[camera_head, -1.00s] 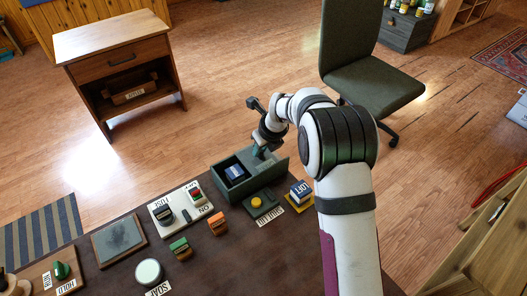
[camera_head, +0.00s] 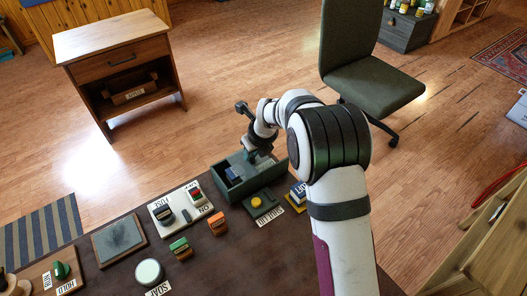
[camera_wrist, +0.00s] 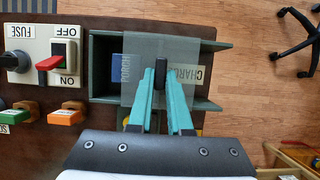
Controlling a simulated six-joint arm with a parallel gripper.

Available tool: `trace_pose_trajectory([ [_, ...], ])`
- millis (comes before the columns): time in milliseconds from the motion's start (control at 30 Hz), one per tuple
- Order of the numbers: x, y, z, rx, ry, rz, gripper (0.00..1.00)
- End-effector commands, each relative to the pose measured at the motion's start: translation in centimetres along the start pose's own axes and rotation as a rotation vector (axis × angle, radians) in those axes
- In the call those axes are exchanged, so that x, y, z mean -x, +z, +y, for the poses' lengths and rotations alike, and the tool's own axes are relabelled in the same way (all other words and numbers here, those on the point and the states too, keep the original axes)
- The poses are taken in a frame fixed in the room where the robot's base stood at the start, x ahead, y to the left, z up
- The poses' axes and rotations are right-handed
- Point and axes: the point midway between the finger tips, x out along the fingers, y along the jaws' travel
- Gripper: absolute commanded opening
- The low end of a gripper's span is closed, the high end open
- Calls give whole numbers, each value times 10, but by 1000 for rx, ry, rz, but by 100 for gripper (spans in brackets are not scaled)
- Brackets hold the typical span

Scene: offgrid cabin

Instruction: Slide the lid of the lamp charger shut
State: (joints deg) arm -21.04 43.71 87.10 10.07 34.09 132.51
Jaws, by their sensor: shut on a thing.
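The lamp charger (camera_head: 262,196) is a grey-green open-topped box at the back edge of the dark table. It also fills the upper middle of the wrist view (camera_wrist: 226,104). Its lid (camera_wrist: 135,92) is a see-through grey panel with a dark upright knob (camera_wrist: 160,74). The lid lies over the middle of the box; the left end is uncovered. A blue block (camera_wrist: 118,68) marked PORCH sits inside, mostly under the lid. A CHARGE label, partly hidden, shows right of the knob. My gripper (camera_wrist: 160,70), with teal fingers, is shut on the knob.
A fuse panel (camera_head: 180,207) with a red switch stands left of the charger. Orange (camera_head: 217,223) and green (camera_head: 180,248) blocks stand in front. A base with a yellow button (camera_head: 257,202) is close in front of the charger. Open floor lies behind.

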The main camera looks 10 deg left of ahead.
Motion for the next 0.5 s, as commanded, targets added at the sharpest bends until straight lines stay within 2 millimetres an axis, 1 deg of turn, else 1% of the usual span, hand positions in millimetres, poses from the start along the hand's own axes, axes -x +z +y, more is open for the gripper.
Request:
trace_pose_trajectory([
  [133,0,0,9,0,1,1,0],
  [400,0,0,10,0,1,1,0],
  [500,0,0,13,1,1,1,0],
])
